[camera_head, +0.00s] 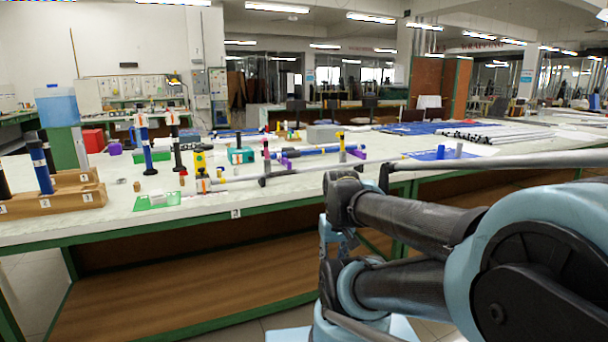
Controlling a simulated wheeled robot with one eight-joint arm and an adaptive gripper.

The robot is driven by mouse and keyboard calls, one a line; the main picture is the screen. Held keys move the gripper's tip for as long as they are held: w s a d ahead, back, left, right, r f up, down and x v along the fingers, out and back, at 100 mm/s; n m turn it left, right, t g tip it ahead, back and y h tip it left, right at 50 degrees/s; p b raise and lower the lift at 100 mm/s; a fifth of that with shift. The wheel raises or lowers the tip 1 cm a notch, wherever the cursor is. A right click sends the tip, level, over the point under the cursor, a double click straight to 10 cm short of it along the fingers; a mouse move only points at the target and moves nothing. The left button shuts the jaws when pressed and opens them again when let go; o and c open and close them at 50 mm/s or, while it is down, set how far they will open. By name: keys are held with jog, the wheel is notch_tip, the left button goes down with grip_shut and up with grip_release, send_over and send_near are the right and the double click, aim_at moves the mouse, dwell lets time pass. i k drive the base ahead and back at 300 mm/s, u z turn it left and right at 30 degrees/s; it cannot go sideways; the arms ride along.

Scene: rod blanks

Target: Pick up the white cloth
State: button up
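A small white piece (157,199) lies on a green sheet (141,205) near the front edge of the workbench, at the left. It may be the white cloth, but it is too small to tell its material. A flat white sheet (477,150) also lies farther back on the right of the bench. My arm (410,222) comes in from the right and its dark links stand in front of the bench, well to the right of the small white piece. I cannot make out my gripper or its fingers.
The long workbench (115,229) has a green front edge. A wooden stand (70,204) with upright rods is at the left. Bare bench top shows around the green sheet.

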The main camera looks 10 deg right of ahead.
aim_at(157, 196)
jog(key=k, duration=1.25)
jog(key=u, duration=0.6)
jog(key=i, duration=1.95)
jog(key=z, duration=0.55)
